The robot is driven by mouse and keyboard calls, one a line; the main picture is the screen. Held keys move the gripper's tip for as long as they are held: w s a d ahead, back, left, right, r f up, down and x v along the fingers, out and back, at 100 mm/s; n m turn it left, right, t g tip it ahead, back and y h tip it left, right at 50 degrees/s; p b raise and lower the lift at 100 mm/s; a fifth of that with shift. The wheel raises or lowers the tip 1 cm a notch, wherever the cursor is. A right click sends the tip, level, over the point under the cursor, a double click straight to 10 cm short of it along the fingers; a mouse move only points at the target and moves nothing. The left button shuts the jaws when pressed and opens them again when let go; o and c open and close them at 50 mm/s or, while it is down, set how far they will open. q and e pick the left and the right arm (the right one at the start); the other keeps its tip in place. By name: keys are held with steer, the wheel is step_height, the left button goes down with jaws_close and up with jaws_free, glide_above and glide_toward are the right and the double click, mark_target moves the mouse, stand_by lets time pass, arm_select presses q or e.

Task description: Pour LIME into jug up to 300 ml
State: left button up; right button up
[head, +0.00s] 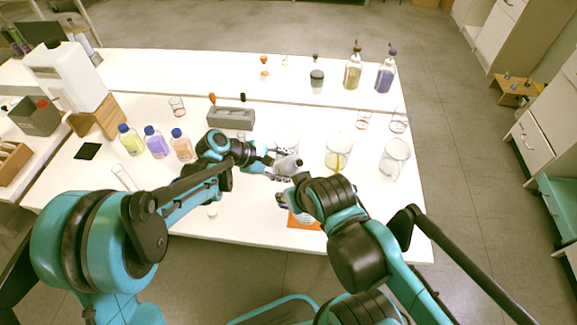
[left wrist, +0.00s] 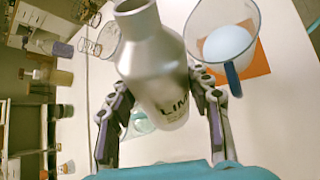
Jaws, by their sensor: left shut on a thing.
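My left gripper (left wrist: 163,108) is shut around a silver-grey metal bottle (left wrist: 152,65) with dark lettering that begins "LIM"; the rest is cut off by a finger. The bottle also shows in the head view (head: 288,166), tilted, with its neck to the right. A clear jug (left wrist: 207,20) with a blue handle stands beside the bottle, over an orange mat (left wrist: 257,64). A pale bluish oval shows inside the jug; I cannot read its level.
Clear beakers (head: 395,158) and a jug with a yellow handle (head: 338,153) stand to the right. Capped bottles with green, violet and orange contents (head: 155,142) stand left, near a grey block (head: 230,118). More bottles (head: 353,70) stand at the back.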

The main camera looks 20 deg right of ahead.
arm_select(q)
steer(key=shift+s+r+p, duration=0.1)
steer(key=shift+r+p, duration=0.15)
steer(key=shift+p, duration=0.05)
arm_select(e)
steer(key=shift+s+r, duration=0.2)
steer(key=shift+r, duration=0.15)
arm_select(q)
steer(key=shift+f+m+t, duration=0.1)
steer(key=shift+m+t, duration=0.2)
steer(key=shift+t, duration=0.2)
arm_select(e)
steer(key=shift+s+r, duration=0.15)
steer(key=shift+s, duration=0.05)
arm_select(q)
steer(key=shift+f+t+y, duration=0.15)
steer(key=shift+t+y, duration=0.15)
steer(key=shift+t, duration=0.1)
arm_select(e)
steer(key=shift+s+r, duration=0.1)
steer(key=shift+s, duration=0.1)
arm_select(q)
steer(key=shift+w+a+f+m+t, duration=0.1)
steer(key=shift+w+f+m+t, duration=0.2)
steer(key=shift+w+m+t, duration=0.25)
arm_select(e)
steer(key=shift+s+a, duration=0.15)
steer(key=shift+s, duration=0.05)
